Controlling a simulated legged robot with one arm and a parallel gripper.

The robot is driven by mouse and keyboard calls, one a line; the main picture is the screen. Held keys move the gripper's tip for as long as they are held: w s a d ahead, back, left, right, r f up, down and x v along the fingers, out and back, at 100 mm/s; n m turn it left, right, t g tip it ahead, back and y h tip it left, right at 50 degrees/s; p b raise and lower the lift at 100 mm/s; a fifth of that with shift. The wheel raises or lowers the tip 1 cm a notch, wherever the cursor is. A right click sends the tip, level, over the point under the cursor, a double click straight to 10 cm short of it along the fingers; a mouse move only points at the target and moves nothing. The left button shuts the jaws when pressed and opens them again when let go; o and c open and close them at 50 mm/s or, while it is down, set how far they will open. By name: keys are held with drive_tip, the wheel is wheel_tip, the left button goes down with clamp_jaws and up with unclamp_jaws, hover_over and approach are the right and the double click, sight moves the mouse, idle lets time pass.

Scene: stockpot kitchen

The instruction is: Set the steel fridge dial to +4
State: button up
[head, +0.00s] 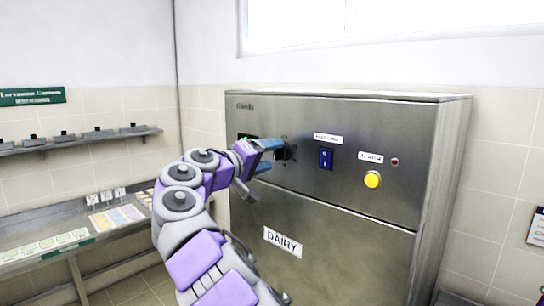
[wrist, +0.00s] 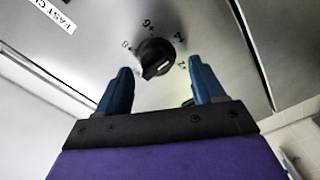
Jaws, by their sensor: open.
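The steel fridge (head: 330,210) stands in front of me. Its black dial (wrist: 155,57) is on the upper front panel, with figures that look like 8, 6, 4 and 2 around it. The knob has a pale mark on its lower right side in the wrist view, closest to the 2; its exact setting is hard to read. In the head view the dial (head: 284,153) is partly hidden by my gripper (head: 275,156). My gripper is open, and the wrist view shows its blue fingers (wrist: 160,66) on either side of the dial, apart from it.
Right of the dial are a blue switch (head: 326,158), a yellow button (head: 373,180) and a small red lamp (head: 395,162). A label reading DAIRY (head: 283,242) is below. A steel counter (head: 75,228) and a wall shelf (head: 80,142) are at the left.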

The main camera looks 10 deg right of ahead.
drive_tip(key=v, duration=1.5)
drive_tip(key=shift+a+p, duration=0.3)
drive_tip(key=shift+p, duration=0.15)
drive_tip(key=s+d+f+m+g+y+b, duration=0.1)
drive_tip(key=s+d+f+g, duration=0.15)
drive_tip(key=d, duration=0.45)
drive_tip(key=s+d+f+g+b, duration=0.1)
drive_tip(key=s+d+f+g, duration=0.2)
drive_tip(key=d, duration=0.4)
drive_tip(key=s+d+f+m+g+y+b, duration=0.15)
drive_tip(key=s+d, duration=0.25)
drive_tip(key=d, duration=0.4)
drive_tip(key=s+d+f+g+y, duration=0.3)
drive_tip(key=s+d+f+y, duration=0.15)
drive_tip(key=s+f, duration=0.75)
drive_tip(key=s+a+f+y+b, duration=0.1)
drive_tip(key=s+a+f+y, duration=0.1)
drive_tip(key=s+a+f, duration=0.2)
drive_tip(key=s+a+f+n+g+y+b, duration=0.1)
drive_tip(key=s+a+f+y, duration=0.2)
drive_tip(key=s+f, duration=0.7)
drive_tip(key=s+a+f+g+y+b, duration=0.1)
drive_tip(key=s+a+f+y, duration=0.1)
drive_tip(key=s+a+f, duration=0.3)
wheel_tip(320, 180, down, 5)
drive_tip(key=shift+s+r+y, duration=0.15)
drive_tip(key=shift+s+y, duration=0.15)
drive_tip(key=shift+s, duration=0.95)
